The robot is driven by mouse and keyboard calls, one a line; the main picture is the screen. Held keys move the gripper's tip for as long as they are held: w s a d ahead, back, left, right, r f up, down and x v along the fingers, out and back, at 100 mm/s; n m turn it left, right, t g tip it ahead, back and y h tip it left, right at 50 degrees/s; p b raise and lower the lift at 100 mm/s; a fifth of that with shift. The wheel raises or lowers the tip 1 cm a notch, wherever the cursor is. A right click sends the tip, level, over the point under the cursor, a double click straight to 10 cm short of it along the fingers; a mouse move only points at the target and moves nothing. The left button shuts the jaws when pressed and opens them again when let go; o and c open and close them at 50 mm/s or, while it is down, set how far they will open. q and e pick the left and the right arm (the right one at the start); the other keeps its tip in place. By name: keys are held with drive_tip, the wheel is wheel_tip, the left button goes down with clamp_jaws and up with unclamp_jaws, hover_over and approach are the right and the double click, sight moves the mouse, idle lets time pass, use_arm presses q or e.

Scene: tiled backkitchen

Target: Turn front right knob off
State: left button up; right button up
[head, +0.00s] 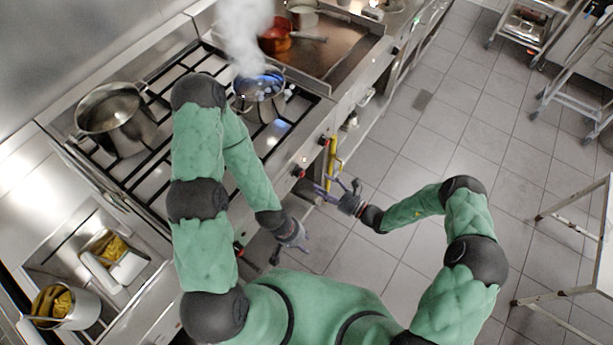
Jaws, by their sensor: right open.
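The stove (150,183) has knobs along its front panel. A dark knob with red (298,172) is near my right gripper, and another (323,140) sits farther along the panel. A further knob (238,247) shows lower left, partly behind my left arm. My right gripper (334,188) is open and empty, just in front of the panel, its fingers towards the knobs and apart from them as far as I can see. My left gripper (297,239) hangs lower, in front of the stove; its fingers are too small to read.
A steaming pan (258,101) with a blue glow stands on the right burners. A large pot (112,112) is on the left. A yellow bar (332,158) is by the panel. A red pot (275,38) sits behind.

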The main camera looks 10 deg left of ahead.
sight(303, 175)
drive_tip(key=x, duration=0.7)
drive_tip(key=shift+a, duration=0.15)
drive_tip(key=c, duration=1.1)
